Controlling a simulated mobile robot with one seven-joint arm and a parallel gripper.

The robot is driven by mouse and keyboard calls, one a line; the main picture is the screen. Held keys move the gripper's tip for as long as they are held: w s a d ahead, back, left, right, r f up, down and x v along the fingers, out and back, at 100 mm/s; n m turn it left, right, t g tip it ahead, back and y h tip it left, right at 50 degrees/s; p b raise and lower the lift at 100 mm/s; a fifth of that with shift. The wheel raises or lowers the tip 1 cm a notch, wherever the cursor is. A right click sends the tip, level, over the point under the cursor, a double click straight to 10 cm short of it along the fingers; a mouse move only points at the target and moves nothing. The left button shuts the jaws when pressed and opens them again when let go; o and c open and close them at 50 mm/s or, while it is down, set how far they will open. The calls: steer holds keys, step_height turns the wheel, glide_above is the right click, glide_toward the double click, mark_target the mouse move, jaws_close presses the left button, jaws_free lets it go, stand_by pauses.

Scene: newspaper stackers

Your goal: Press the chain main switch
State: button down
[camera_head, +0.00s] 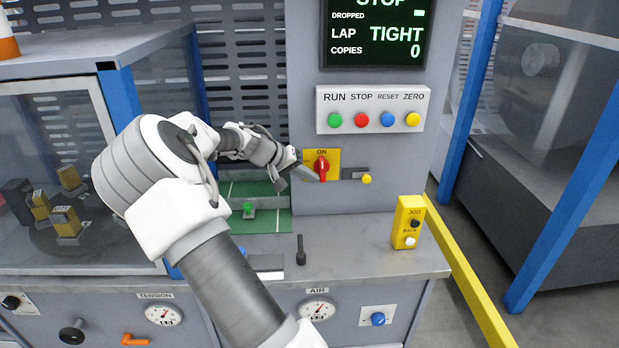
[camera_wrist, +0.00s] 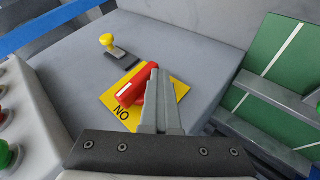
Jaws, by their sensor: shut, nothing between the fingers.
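A red rotary switch handle (camera_head: 321,166) sits on a yellow plate (camera_head: 333,155) marked ON, on the grey panel. The handle stands roughly upright, towards the ON mark. In the wrist view the red handle (camera_wrist: 130,93) and the yellow plate (camera_wrist: 177,88) lie just ahead of my fingers. My gripper (camera_head: 313,177) is shut and empty, with its tips close to the left side of the handle. In the wrist view my gripper (camera_wrist: 159,76) overlaps part of the handle and plate. I cannot tell whether the fingertips touch the handle.
A yellow knob (camera_head: 367,179) is right of the switch. Above are the green, red, blue and yellow buttons (camera_head: 373,120) and a screen (camera_head: 376,35) reading STOP, LAP TIGHT, COPIES 0. Below are a black lever (camera_head: 300,250) and a yellow jog box (camera_head: 407,222) on the ledge.

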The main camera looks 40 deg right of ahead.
mark_target(325, 182)
steer(key=f+n+g+h+b, duration=0.1)
steer(key=h+b, duration=0.2)
steer(key=b, duration=0.1)
steer(key=s+d+f+n+g+h+b, duration=0.1)
steer(key=h+b, duration=0.2)
steer(key=h, duration=0.1)
steer(key=d+f+n+g+h+b, duration=0.1)
steer(key=n+h+b, duration=0.1)
steer(key=h+b, duration=0.2)
steer(key=shift+s+b, duration=0.2)
steer(key=shift+b, duration=0.1)
steer(key=shift+s+d+r, duration=0.1)
steer(key=shift+d, duration=0.15)
steer(key=shift+s+d, duration=0.15)
steer(key=shift+d, duration=0.05)
stand_by(0.3)
steer(key=shift+r, duration=0.1)
steer(key=s+d+r+p, duration=0.1)
steer(key=s+d+r, duration=0.4)
steer(key=s+r, duration=0.5)
steer(key=shift+s+d+r, duration=0.2)
steer(key=shift+s+r, duration=0.05)
steer(key=shift+r, duration=0.2)
